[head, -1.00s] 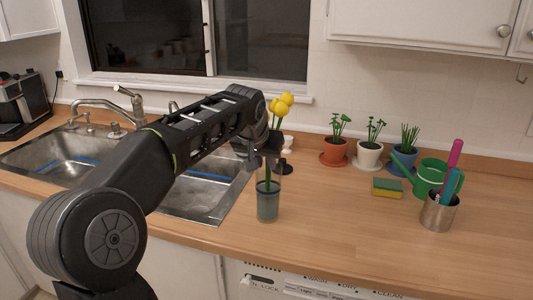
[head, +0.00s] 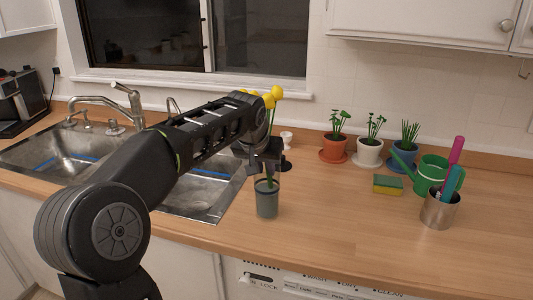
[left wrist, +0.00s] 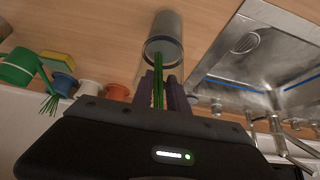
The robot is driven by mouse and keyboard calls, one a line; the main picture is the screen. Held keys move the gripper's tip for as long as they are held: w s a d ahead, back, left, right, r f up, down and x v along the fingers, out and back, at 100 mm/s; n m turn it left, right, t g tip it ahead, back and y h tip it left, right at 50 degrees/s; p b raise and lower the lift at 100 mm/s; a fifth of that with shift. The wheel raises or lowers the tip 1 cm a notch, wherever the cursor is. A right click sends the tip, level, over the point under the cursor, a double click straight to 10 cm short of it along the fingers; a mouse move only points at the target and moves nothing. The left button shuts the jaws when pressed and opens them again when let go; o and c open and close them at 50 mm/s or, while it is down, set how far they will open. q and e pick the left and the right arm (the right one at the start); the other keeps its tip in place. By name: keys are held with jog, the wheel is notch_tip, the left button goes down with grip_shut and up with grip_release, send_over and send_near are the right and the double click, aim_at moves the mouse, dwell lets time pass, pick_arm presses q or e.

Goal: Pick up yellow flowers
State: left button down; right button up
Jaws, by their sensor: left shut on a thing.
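The yellow flowers (head: 277,93) stand upright in a glass vase (head: 267,203) on the counter, just right of the sink. Their blooms rise behind my left arm, which partly hides them. My left gripper (head: 268,165) is at the stems, just above the vase's rim. In the left wrist view the two dark fingers (left wrist: 160,92) are shut on the green stems (left wrist: 158,75), and the vase (left wrist: 166,30) lies beyond them. The stems' lower ends are still inside the vase. My right gripper is not in view.
Potted plants stand at the back, in orange (head: 334,149), white (head: 369,151) and blue (head: 404,157) pots. A sponge (head: 387,185), a green watering can (head: 430,173) and a metal cup (head: 439,211) are on the right. The sink (head: 205,192) is left. The front counter is clear.

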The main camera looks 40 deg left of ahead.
pick_arm(q)
jog(key=shift+s+f, duration=0.2)
jog(key=shift+f, duration=0.35)
notch_tip(320, 180, up, 10)
jog(key=p, duration=0.1)
jog(key=shift+w+r, duration=0.15)
jog(key=shift+w, duration=0.05)
dwell(0.4)
jog(key=c, duration=2.1)
grip_release()
jog(key=o, duration=1.7)
jog(key=shift+c, duration=0.2)
jog(key=v, duration=0.7)
jog(key=shift+s+r, duration=0.15)
jog(key=shift+r, duration=0.25)
jog(key=shift+c, duration=0.4)
